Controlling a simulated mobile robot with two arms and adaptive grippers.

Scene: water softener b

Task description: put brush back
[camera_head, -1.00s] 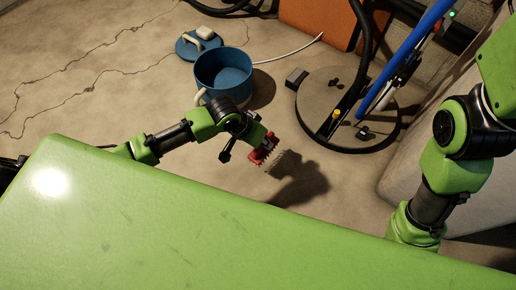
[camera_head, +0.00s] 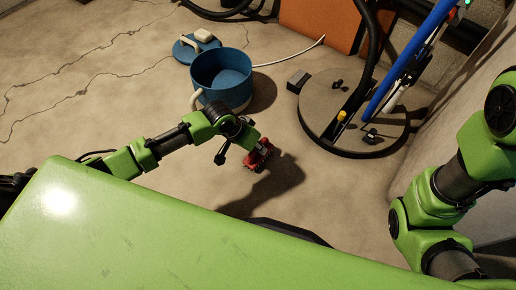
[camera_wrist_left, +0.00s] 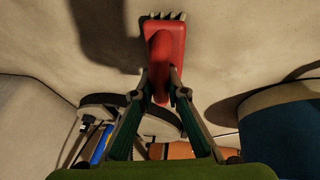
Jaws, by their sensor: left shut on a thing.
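The brush (camera_head: 260,156) is red and hangs at the end of my left arm, above the floor in the head view. Its shadow falls to the lower right. My left gripper (camera_head: 249,146) is shut on it. In the left wrist view the two fingers of my left gripper (camera_wrist_left: 160,86) clasp the handle of the red brush (camera_wrist_left: 166,48) from both sides. Pale bristles show at its top edge there. My right arm shows at the right of the head view, but its gripper is out of sight.
A blue bucket (camera_head: 221,78) stands open on the floor beyond my left gripper, with a blue lid (camera_head: 187,50) behind it. A round grey base (camera_head: 325,118) with a blue pole (camera_head: 408,62) and black hose stands at right. The floor at left is clear.

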